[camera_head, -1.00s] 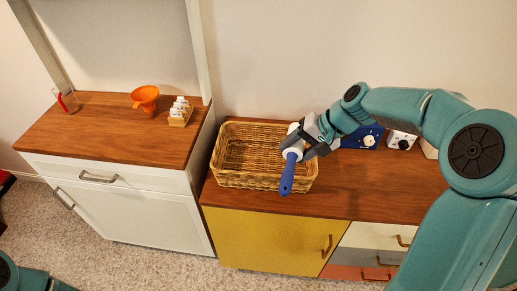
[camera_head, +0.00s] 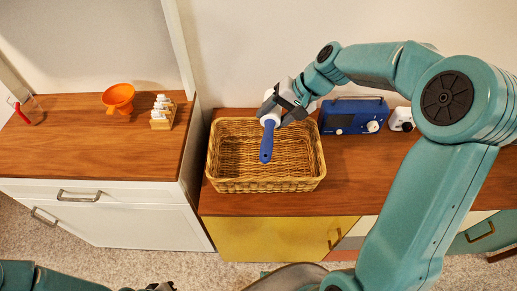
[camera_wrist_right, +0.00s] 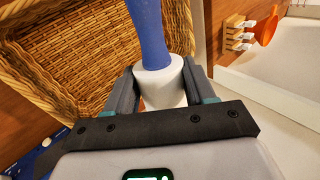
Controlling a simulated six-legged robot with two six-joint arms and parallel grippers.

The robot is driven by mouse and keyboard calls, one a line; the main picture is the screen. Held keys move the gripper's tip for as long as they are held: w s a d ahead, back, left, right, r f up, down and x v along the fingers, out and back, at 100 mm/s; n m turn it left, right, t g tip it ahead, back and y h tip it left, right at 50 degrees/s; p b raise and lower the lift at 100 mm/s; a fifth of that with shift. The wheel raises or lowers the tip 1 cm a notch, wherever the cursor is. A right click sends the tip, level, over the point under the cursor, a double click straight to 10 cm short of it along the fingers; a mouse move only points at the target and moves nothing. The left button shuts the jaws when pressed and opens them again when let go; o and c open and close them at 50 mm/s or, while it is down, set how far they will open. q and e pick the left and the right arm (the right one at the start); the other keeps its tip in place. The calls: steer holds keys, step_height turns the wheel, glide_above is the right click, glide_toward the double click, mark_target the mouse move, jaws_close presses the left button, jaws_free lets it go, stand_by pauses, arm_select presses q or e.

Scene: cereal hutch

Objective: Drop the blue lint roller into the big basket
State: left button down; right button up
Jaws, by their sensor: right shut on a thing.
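The lint roller, with a blue handle (camera_head: 266,146) and a white head, is in my right gripper (camera_head: 280,107). The gripper is shut on the white head, and the handle points down toward the viewer. In the right wrist view the blue handle (camera_wrist_right: 150,35) sticks out beyond the fingers (camera_wrist_right: 160,88). The big wicker basket (camera_head: 265,185) stands on the wooden top of the yellow cabinet. In the head view the roller appears over the basket's inside; the basket looks otherwise empty. A part of my left arm shows at the bottom left, with the left gripper (camera_head: 160,287) barely at the frame's lower edge.
A blue radio (camera_head: 352,116) and a small white device (camera_head: 402,119) stand right of the basket. On the white cabinet at left are an orange funnel (camera_head: 119,97), a rack (camera_head: 162,113) with white items and a red-handled clear cup (camera_head: 30,110).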

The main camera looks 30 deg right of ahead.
steer(key=shift+a+f, duration=0.1)
steer(key=shift+a, duration=0.05)
steer(key=f+b, duration=0.1)
steer(key=f, duration=0.1)
steer(key=f+b, duration=0.3)
steer(key=f, duration=0.1)
steer(key=shift+d, duration=0.25)
steer(key=o, duration=1.2)
steer(key=shift+a+r, duration=0.15)
steer(key=v, duration=1.6)
steer(key=shift+d, duration=0.25)
